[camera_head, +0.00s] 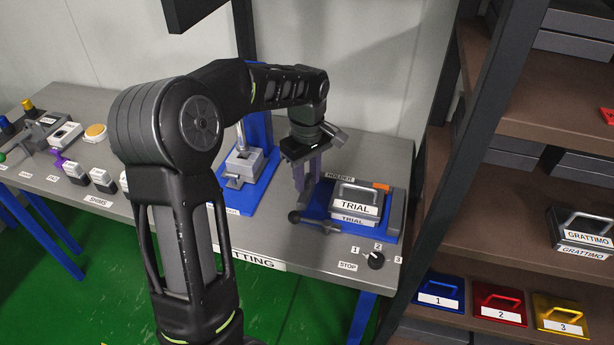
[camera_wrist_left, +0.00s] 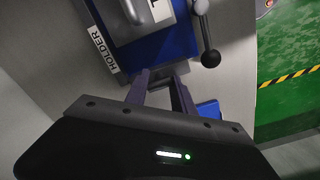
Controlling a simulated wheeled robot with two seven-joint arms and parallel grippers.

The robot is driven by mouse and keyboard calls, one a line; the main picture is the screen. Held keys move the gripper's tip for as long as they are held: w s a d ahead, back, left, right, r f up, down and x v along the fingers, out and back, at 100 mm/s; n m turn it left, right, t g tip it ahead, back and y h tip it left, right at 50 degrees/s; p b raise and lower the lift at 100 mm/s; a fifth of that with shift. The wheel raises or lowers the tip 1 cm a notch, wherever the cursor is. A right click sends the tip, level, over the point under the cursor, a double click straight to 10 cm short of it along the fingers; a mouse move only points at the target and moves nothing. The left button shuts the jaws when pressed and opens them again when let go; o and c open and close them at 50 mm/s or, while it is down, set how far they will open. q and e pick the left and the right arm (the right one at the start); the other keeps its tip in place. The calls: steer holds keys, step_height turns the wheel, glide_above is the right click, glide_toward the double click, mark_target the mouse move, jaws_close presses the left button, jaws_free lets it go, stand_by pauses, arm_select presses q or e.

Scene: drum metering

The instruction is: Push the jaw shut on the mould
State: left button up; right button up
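The mould (camera_head: 345,190), a grey block with a handle and a TRIAL label, sits in the blue-based holder (camera_head: 390,238) at the bench's right end. It shows partly at the top of the left wrist view (camera_wrist_left: 128,30). A grey jaw (camera_head: 309,199) stands at the holder's left side; whether it touches the mould is unclear. A lever with a dark ball knob (camera_head: 294,217) is at the holder's front left. My left gripper (camera_head: 305,182) points down beside the jaw, its fingers (camera_wrist_left: 158,78) apart with no object clearly held. Contact with the jaw cannot be told. My right gripper is out of view.
A dial (camera_head: 376,260) with positions STOP to 3 is in front of the holder. A blue stand with a grey vice-like part (camera_head: 244,164) is left of it. Shelves (camera_head: 470,222) with several labelled blocks stand close on the right. My left arm hides part of the bench.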

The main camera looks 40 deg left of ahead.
arm_select(q)
jaws_close()
stand_by(1.2)
